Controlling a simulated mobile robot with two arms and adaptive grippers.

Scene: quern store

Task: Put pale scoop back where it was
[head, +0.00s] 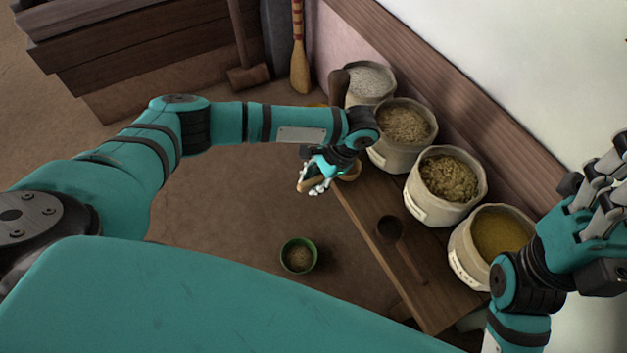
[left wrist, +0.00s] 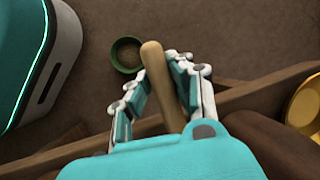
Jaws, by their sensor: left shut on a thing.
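The pale scoop (head: 349,172) is in my left gripper (head: 316,180), beside the left edge of the wooden bench (head: 365,205). In the left wrist view the handle (left wrist: 156,72) runs between the fingers of my left gripper (left wrist: 158,82); the bowl is hidden there. My right gripper (head: 600,180) is at the right edge, fingers spread and empty.
A dark scoop (head: 391,229) lies on the bench. Sacks of white powder (head: 369,80), brown grain (head: 404,124), yellowish flakes (head: 448,180) and yellow grain (head: 499,233) line the wall. A green bowl (head: 298,255) stands on the floor. A broom (head: 299,60) and mallet (head: 248,75) stand behind.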

